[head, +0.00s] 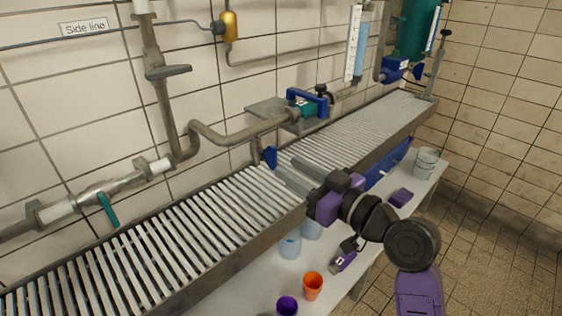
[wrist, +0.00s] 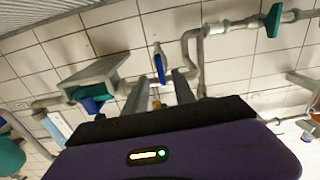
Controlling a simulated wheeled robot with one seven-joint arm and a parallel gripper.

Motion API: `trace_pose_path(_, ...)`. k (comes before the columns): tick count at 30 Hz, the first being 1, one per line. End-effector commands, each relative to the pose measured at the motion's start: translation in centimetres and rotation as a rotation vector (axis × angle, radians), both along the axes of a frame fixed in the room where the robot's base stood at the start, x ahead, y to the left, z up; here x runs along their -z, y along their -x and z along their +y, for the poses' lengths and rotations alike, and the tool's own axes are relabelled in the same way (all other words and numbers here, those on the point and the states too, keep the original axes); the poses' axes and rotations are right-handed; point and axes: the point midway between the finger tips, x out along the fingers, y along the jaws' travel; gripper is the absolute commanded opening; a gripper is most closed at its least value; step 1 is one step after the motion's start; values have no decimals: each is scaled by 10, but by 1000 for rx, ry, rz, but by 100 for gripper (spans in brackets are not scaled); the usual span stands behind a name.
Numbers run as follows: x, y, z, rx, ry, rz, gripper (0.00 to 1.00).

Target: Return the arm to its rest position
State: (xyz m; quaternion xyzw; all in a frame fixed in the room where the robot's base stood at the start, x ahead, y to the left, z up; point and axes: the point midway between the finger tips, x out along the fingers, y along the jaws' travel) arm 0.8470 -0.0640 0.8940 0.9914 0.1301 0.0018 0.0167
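My arm reaches over the front edge of the roller conveyor (head: 190,225). My gripper (head: 283,163), with its purple body, points toward the tiled wall. Its two grey fingers are apart with nothing between them. In the wrist view the open fingers (wrist: 160,82) point at the wall. A blue lever handle (head: 270,157) on the pipework is just beyond the fingertips; it also shows between and past them in the wrist view (wrist: 159,66). I cannot tell the exact gap to it.
Pipes run along the wall, with a teal valve handle (head: 108,208) at left and a blue-handled valve (head: 308,102) behind the conveyor. Below the arm, a pale bench (head: 376,215) holds an orange cup (head: 313,286), a purple cup (head: 287,306) and buckets (head: 427,162). The floor at right is clear.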

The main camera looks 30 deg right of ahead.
Motion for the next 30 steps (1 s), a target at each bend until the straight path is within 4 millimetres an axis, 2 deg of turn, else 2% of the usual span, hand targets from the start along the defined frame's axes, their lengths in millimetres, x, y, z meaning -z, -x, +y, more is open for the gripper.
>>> trace_pose_path(6, 0, 14, -3, 0, 0, 0, 32)
trace_pose_path(23, -1, 13, -4, 4, -18, -2, 32)
trace_pose_path(26, -11, 11, -15, 49, -57, -32, 32)
trace_pose_path(30, -28, 14, -40, 163, -109, -107, 32)
